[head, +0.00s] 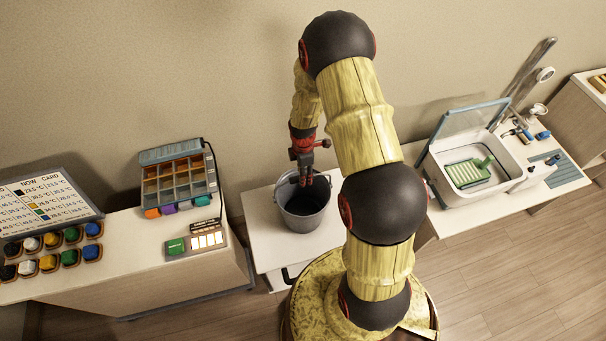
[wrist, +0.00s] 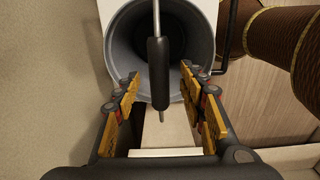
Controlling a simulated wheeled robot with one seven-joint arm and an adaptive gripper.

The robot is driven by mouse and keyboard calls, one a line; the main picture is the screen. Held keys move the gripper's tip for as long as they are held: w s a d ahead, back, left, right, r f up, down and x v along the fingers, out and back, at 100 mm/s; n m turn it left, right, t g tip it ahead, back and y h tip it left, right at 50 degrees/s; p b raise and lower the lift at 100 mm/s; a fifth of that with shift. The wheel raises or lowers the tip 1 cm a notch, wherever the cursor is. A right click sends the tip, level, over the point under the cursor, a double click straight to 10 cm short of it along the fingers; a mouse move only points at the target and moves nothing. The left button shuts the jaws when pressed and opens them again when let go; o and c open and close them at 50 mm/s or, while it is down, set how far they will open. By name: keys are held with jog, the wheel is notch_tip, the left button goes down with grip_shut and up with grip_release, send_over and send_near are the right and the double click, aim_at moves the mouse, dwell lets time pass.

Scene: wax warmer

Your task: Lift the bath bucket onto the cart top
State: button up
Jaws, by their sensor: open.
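The grey bath bucket (head: 305,212) stands upright on a white top (head: 262,222), which looks like the cart top, between the two counters. Its inside looks dark. My gripper (head: 305,181) points down at the bucket's mouth. In the wrist view the bucket (wrist: 122,45) lies just beyond my open gripper (wrist: 159,83). The bucket's handle, with a dark grip (wrist: 157,66), runs between the two fingers with a gap on each side. I cannot tell how deep the grip sits between them. My arm hides part of the white top's right side.
The left counter (head: 120,262) bears a drawer rack (head: 176,180), a card board (head: 45,210) and several coloured pots. The right counter (head: 470,218) holds a white basin (head: 440,178) with a raised clear lid, and taps. The wall is close behind.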

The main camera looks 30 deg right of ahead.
jog(key=shift+r+p, duration=1.35)
jog(key=shift+r, duration=1.4)
notch_tip(320, 180, up, 12)
